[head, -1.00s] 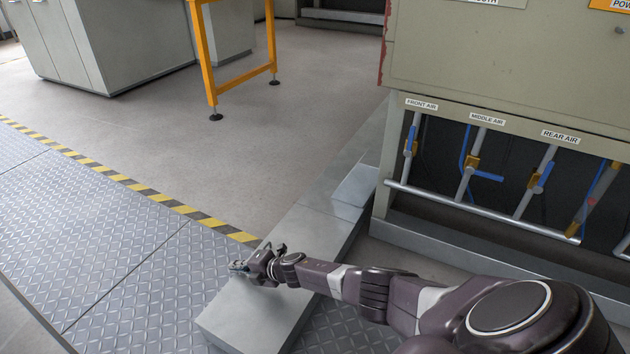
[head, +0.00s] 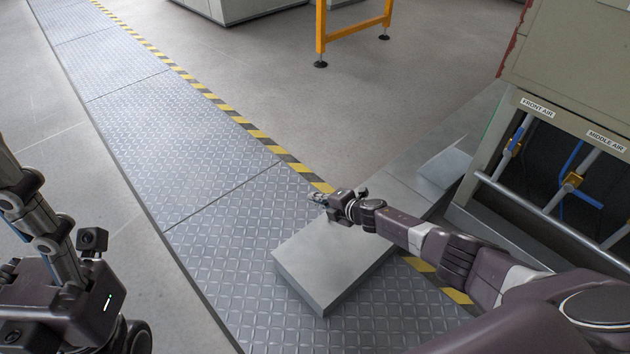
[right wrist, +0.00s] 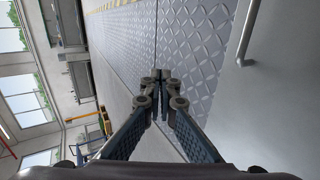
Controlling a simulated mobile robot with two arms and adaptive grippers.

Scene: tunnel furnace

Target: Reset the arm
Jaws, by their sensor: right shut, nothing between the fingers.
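My right arm comes in from the lower right of the head view. Its small gripper (head: 322,199) is over the grey metal step (head: 325,268), well apart from the furnace pipes. In the right wrist view the two fingers of that gripper (right wrist: 160,77) meet at their tips, with nothing between them. My left arm shows at the lower left of the head view. Its gripper (head: 35,215) has grey linked parts pointing up, cut off by the picture edge, and I cannot make out its opening.
The furnace (head: 575,65) stands at the right with valve pipes (head: 590,160) labelled front air and middle air. A pale box (head: 445,168) is beside it. Tread plate (head: 200,150) with a yellow-black stripe (head: 232,113) runs along the floor. An orange frame (head: 352,30) stands behind; the floor between is open.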

